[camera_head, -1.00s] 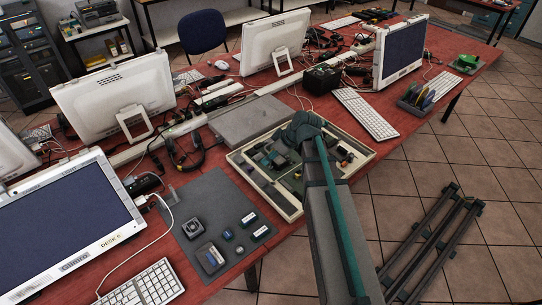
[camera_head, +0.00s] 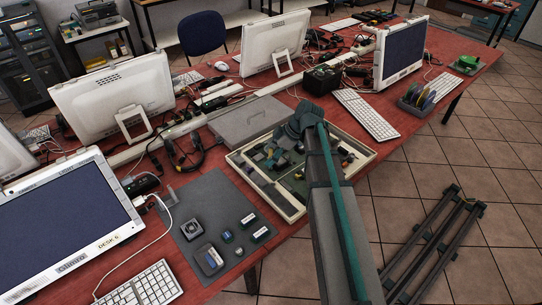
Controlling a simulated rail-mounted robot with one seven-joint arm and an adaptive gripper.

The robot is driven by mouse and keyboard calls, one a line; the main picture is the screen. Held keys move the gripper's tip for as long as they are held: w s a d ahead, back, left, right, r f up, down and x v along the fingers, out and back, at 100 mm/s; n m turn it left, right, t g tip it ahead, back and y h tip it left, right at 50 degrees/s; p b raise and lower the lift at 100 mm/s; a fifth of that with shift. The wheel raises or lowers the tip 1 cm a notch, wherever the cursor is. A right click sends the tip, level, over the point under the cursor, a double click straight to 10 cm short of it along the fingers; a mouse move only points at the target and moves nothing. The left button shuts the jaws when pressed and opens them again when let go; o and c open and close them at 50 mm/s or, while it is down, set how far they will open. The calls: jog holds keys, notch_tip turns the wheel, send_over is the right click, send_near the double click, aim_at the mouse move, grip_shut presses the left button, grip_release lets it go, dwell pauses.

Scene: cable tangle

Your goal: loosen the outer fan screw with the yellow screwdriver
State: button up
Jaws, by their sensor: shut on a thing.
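An open shallow computer case (camera_head: 357,146), pale-rimmed with green boards and small parts inside, lies on the red table right of centre. My arm reaches over it from the bottom right. My gripper (camera_head: 272,157) is low over the case, small and partly hidden by my own wrist. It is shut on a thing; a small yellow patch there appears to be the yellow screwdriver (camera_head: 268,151). Its tip cannot be made out. The outer fan screw is too small or hidden, and I cannot tell whether the screwdriver touches it.
A grey flat cover (camera_head: 248,118) lies behind the case. A dark mat (camera_head: 222,205) to the left bears a small square fan (camera_head: 191,229), a blue-topped box (camera_head: 209,259) and small blocks. A headset (camera_head: 186,158), monitors and cables crowd the back. A keyboard (camera_head: 365,115) lies right.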

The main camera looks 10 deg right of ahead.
jog(key=shift+w+n+g, duration=0.15)
jog(key=shift+n+g, duration=0.45)
jog(key=shift+n, duration=0.6)
jog(key=shift+n+g+b, duration=0.45)
jog(key=shift+n+g, duration=0.25)
jog(key=shift+n, duration=0.3)
jog(key=n+g, duration=0.1)
jog(key=n, duration=0.1)
jog(key=shift+n+g+b, duration=0.3)
jog(key=shift+n+b, duration=0.05)
jog(key=shift+n, duration=0.05)
jog(key=shift+r+p, duration=1.7)
jog(key=shift+r, duration=1.85)
jog(key=shift+r, duration=0.1)
